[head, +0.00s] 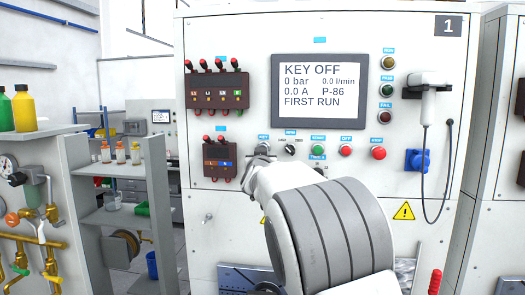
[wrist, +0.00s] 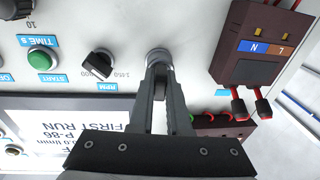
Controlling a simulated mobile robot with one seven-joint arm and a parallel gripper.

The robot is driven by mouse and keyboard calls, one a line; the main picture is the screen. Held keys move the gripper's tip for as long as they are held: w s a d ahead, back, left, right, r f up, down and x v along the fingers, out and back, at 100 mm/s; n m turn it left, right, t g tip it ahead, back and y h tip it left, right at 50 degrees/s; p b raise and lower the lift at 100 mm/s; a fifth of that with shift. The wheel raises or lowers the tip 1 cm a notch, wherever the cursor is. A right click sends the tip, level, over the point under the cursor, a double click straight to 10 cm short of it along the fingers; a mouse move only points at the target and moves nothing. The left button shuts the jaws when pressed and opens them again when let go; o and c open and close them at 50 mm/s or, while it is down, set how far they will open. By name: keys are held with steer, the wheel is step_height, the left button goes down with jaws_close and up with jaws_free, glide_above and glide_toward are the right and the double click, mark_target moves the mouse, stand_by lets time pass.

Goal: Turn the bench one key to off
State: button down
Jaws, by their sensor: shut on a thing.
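The bench one panel (head: 230,50), marked 1, fills the middle of the head view. Its display (head: 319,92) reads KEY OFF, 0 bar, 0.0 A, P-86 and FIRST RUN. The key switch (wrist: 158,57) is a round metal piece on the panel in the wrist view, right at my fingertips. My gripper (wrist: 159,76) is shut on the key, which the fingers mostly hide. In the head view my gripper (head: 262,158) is at the KEY label, and my arm covers the panel below it.
Right of the key in the head view are a black RPM knob (head: 292,145), a green START button (head: 317,150) and red buttons. A terminal block (head: 219,158) with red leads is close on the left. A corded handset (head: 428,105) hangs at the right.

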steer(key=c, duration=0.8)
jaws_free()
steer(key=shift+s, duration=0.1)
steer(key=s+a+f+b, duration=0.1)
steer(key=s+b, duration=0.3)
steer(key=s, duration=1.3)
steer(key=s+d+f+g+b, duration=0.1)
steer(key=s+d+f+g, duration=0.2)
steer(key=s+f, duration=0.5)
steer(key=s+d+f+g+y+b, duration=0.1)
steer(key=s+d+f+g, duration=0.3)
steer(key=s+f, duration=0.5)
steer(key=s+d+f+g+b, duration=0.1)
steer(key=s+d+f+g, duration=0.3)
steer(key=s, duration=1.3)
step_height(320, 180, down, 5)
steer(key=shift+r+n+g+y, duration=0.2)
steer(key=shift+n+g+y, duration=0.15)
steer(key=shift+g, duration=0.75)
